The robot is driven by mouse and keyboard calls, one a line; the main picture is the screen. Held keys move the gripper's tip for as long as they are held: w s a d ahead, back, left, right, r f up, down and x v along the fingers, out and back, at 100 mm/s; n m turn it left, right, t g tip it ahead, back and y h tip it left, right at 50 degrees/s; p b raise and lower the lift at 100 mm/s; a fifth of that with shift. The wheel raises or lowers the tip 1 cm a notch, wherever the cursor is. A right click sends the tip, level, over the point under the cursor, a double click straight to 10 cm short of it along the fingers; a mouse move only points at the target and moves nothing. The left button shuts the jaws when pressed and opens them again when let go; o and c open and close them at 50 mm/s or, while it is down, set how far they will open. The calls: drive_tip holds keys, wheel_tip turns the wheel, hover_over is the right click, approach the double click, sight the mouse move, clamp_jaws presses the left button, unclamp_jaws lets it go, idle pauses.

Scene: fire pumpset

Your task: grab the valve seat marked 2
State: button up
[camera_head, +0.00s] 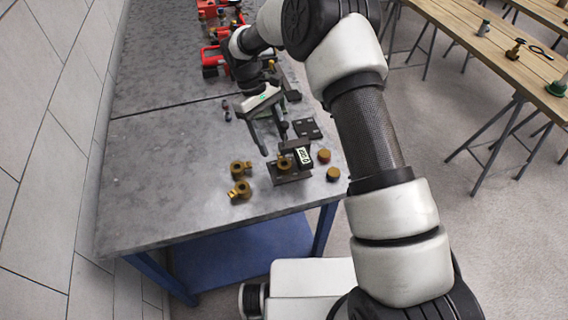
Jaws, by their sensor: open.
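My gripper (275,147) is open and points down over the grey table, with nothing visible between its fingers. Just below it, a brass fitting (284,162) sits on a dark metal block (291,176). A black piece with a pale label (304,156) is beside this fitting; the label is too small to read surely. Two more brass fittings, one upper (240,167) and one lower (239,190), lie to the left, apart from the gripper. I cannot tell which part is the valve seat marked 2, as no number is legible.
Two round brass pieces (323,156) (333,174) stand near the table's right edge. A dark plate (306,128) lies behind them. Red parts (212,55) stand farther back. The grey table (165,180) is clear at left, beside a tiled wall (40,130). Wooden tables (470,28) stand across the floor.

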sight(284, 165)
drive_tip(key=x, duration=0.5)
drive_tip(key=p+x, duration=0.1)
drive_tip(key=x, duration=0.1)
drive_tip(key=shift+w+d+f, duration=0.2)
drive_tip(key=shift+w, duration=0.1)
clamp_jaws()
